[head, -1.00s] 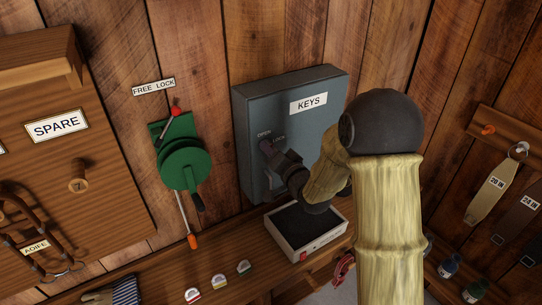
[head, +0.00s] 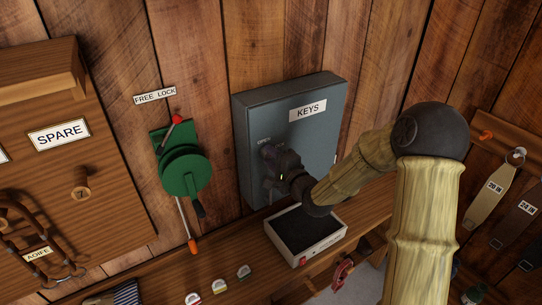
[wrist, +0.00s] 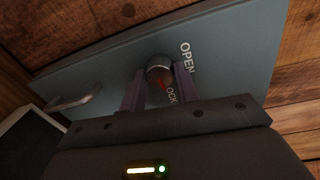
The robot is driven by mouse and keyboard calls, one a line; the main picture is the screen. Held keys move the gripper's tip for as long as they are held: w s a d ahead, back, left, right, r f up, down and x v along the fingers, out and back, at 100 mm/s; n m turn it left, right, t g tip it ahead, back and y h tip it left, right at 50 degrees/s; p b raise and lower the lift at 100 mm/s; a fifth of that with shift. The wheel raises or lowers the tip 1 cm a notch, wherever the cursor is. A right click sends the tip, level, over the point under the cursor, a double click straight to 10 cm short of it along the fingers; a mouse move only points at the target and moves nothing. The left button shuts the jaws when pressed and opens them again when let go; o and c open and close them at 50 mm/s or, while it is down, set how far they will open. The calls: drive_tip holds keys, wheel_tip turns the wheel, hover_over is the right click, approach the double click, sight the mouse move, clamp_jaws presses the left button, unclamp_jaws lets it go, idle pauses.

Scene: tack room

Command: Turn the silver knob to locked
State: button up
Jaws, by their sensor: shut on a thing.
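The grey-blue key box (head: 316,132) with a KEYS label hangs on the plank wall in the head view. The silver knob (wrist: 158,66) sits on its door in the wrist view, with a red mark on its face. The word OPEN (wrist: 187,57) is printed beside it, and a partly covered word ending in OCK (wrist: 172,95) is near the red mark. My gripper (wrist: 158,80) is shut on the knob, one finger on each side. In the head view my gripper (head: 272,160) hides the knob.
A green lever device (head: 184,172) hangs to the left. A door handle (wrist: 74,103) shows at left in the wrist view.

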drive_tip(key=shift+m, duration=0.4)
drive_tip(key=o, duration=1)
drive_tip(key=shift+d, duration=0.1)
drive_tip(key=shift+b+v, duration=5.85)
drive_tip(key=shift+v, duration=2.85)
drive_tip(key=shift+f, duration=0.1)
